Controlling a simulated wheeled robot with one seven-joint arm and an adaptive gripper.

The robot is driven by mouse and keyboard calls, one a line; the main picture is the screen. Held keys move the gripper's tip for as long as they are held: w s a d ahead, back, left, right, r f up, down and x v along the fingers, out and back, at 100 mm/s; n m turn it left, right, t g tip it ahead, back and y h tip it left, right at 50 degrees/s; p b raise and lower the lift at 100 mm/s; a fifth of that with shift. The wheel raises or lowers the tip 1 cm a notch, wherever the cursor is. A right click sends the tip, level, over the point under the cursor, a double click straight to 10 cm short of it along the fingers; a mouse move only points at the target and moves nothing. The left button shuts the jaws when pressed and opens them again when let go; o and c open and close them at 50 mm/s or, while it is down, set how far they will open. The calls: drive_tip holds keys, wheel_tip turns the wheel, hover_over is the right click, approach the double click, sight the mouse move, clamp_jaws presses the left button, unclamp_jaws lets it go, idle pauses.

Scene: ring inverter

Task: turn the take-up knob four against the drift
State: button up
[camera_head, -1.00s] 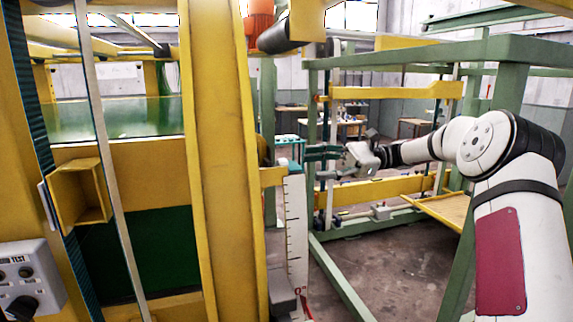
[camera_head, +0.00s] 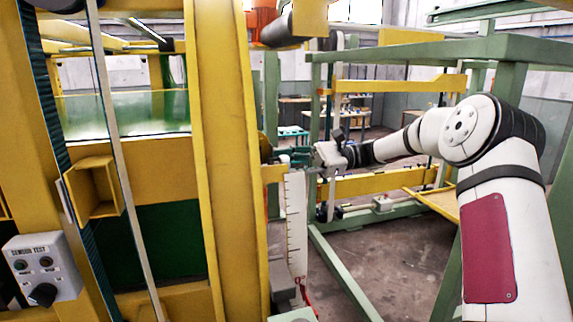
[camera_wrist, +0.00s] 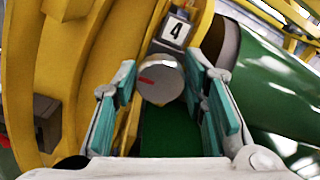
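The take-up knob (camera_wrist: 160,79), a round grey-white knob with a red mark on its left side, sits just below a white plate with the number 4 (camera_wrist: 175,29) in the wrist view. My gripper (camera_wrist: 159,66) is open, with its teal-padded fingers to the left and right of the knob. The fingertips are close to the knob; I cannot tell whether they reach around it or touch it. In the head view my gripper (camera_head: 300,157) is beside the yellow upright (camera_head: 228,160), and the knob is hard to make out there.
A curved yellow frame stands left of the fingers in the wrist view, with a dark box (camera_wrist: 47,122) on it. A green roller (camera_wrist: 265,95) lies to the right. A white scale strip (camera_head: 296,225) hangs below my gripper. Green framing (camera_head: 420,50) surrounds my arm.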

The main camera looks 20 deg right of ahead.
drive_tip(key=c, duration=0.5)
drive_tip(key=shift+n, duration=0.4)
